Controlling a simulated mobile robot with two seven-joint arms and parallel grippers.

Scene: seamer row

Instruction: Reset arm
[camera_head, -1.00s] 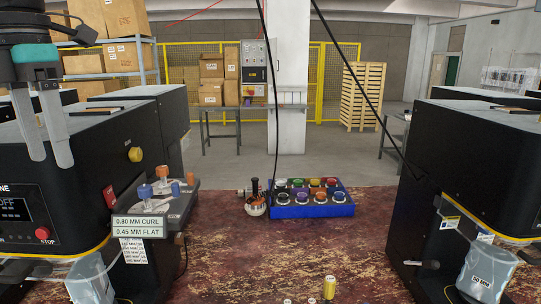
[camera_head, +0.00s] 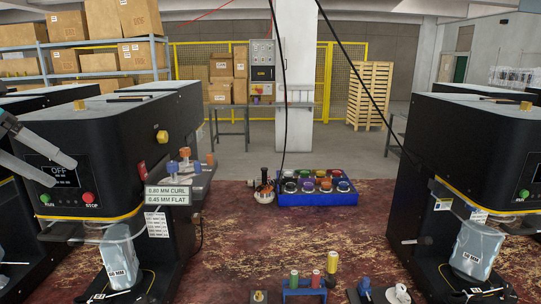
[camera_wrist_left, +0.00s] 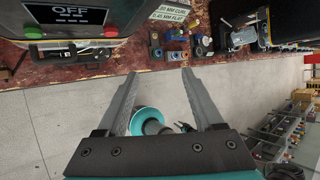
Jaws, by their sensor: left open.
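My left gripper (camera_head: 62,166) comes in at the left edge of the head view, in front of the left seamer (camera_head: 110,130). Its two grey fingers point right and slightly down. In the left wrist view the same gripper (camera_wrist_left: 158,86) has its fingers wide apart, with nothing gripped between them. It hangs over the grey floor, short of the red worn bench (camera_wrist_left: 100,68). A teal and grey round part shows below the fingers; I cannot tell what it is. My right gripper is in neither view.
A right seamer (camera_head: 470,150) stands across the bench. Between them are a blue tray (camera_head: 318,199) of several coloured round pieces and a small rack (camera_head: 304,293) with cylinders. Open floor (camera_wrist_left: 50,110) lies in front of the bench.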

